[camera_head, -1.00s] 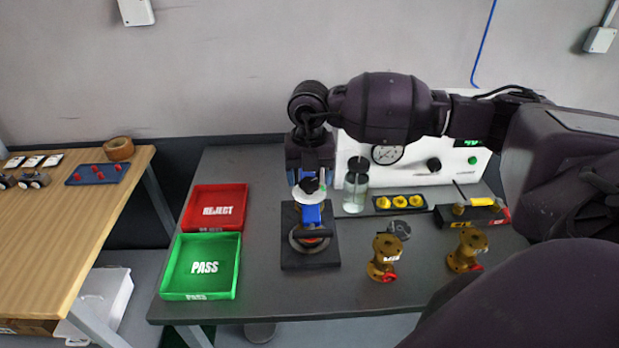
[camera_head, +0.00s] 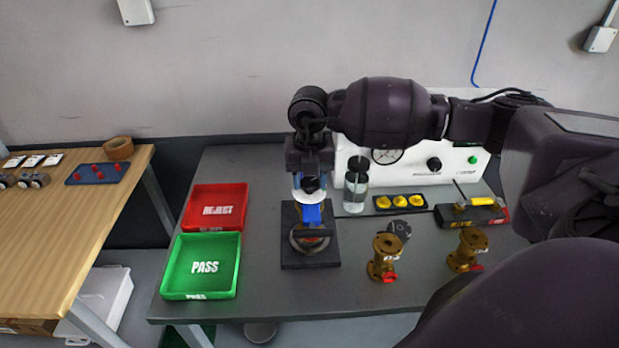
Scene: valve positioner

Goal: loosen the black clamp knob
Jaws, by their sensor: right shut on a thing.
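The black clamp knob (camera_head: 310,185) sits at the top of a fixture (camera_head: 311,250) with a dark square base, a blue block and a ring-shaped clamp. My right gripper (camera_head: 310,183) points down from above and is shut on the knob. The fingers hide part of the knob, so its turn angle cannot be read. My left gripper is not in view.
A red REJECT tray (camera_head: 243,207) and a green PASS tray (camera_head: 170,268) lie to the left. A glass bottle (camera_head: 355,190), a yellow-part tray (camera_head: 401,203) and two brass valves (camera_head: 385,258) stand to the right. A white test panel (camera_head: 455,160) stands behind.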

